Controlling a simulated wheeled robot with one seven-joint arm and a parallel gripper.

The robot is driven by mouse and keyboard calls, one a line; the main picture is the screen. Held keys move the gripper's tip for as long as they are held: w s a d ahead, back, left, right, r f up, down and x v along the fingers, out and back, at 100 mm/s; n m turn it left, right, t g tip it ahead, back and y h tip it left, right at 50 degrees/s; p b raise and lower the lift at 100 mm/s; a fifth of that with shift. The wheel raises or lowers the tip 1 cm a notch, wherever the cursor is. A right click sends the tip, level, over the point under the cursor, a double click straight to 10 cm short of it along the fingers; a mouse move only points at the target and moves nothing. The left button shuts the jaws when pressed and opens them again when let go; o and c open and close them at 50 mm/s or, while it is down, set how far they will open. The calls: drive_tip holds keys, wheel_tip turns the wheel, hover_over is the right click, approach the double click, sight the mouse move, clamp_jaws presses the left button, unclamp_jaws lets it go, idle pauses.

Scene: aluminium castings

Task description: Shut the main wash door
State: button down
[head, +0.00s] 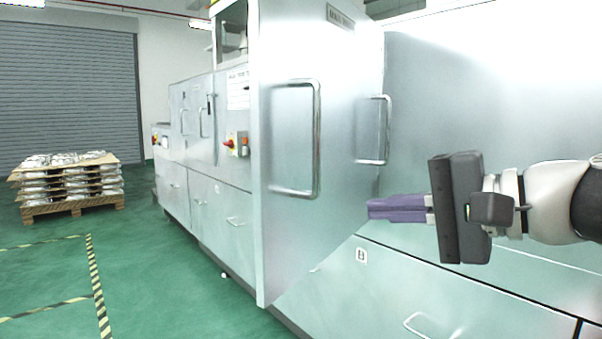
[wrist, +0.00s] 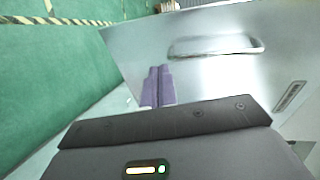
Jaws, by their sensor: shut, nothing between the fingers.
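The wash door (head: 335,210) is a tall, shiny metal panel standing open, swung out from the long metal machine. It has a bar handle (head: 317,140) and a name plate (head: 340,17) at its top, too small to read surely. My gripper (head: 370,208) is shut and empty, its purple fingers together and pointing left towards the door's lower right part. In the wrist view the door (wrist: 140,50), its handle (wrist: 215,46) and the plate (wrist: 290,95) lie beyond and right of my fingertips (wrist: 158,72). I cannot tell whether the fingers touch the door.
A lower front marked B (head: 361,256) with a drawer handle (head: 415,325) runs beneath my arm. A red switch (head: 230,143) is farther along.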

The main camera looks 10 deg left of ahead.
wheel_tip(320, 180, up, 6)
drive_tip(key=y, duration=0.3)
drive_tip(key=p, duration=0.2)
approach(275, 149)
drive_tip(key=shift+n, duration=0.3)
drive_tip(key=x, duration=0.7)
